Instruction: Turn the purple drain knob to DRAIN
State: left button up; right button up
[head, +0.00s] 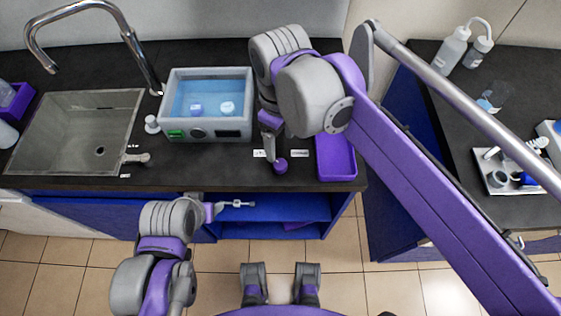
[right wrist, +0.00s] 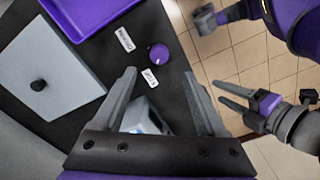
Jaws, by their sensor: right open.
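The purple drain knob (head: 281,166) sits on the dark countertop in front of two small white labels. It also shows in the right wrist view (right wrist: 158,54), between and beside the labels (right wrist: 150,79), whose words are too small to read surely. My right gripper (head: 272,143) is over the counter near the knob, partly hidden by its own wrist in the head view. In the right wrist view it is open (right wrist: 160,73), and the knob shows beyond its fingertips, not between them. My left gripper (head: 238,204) is low in front of the counter, with its fingers apart and empty (right wrist: 218,92).
A grey water bath (head: 205,135) with blue water stands left of the knob. A purple tray (head: 336,160) lies right of it. A grey lid-like panel with a black knob (right wrist: 38,85) lies behind. A sink (head: 75,130) is further left. The side counter holds bottles.

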aim_at(280, 164)
notch_tip(280, 164, down, 9)
jog(key=shift+w+f+b, duration=0.1)
jog(key=shift+f+b, duration=0.1)
jog(key=shift+b, duration=0.4)
grip_shut()
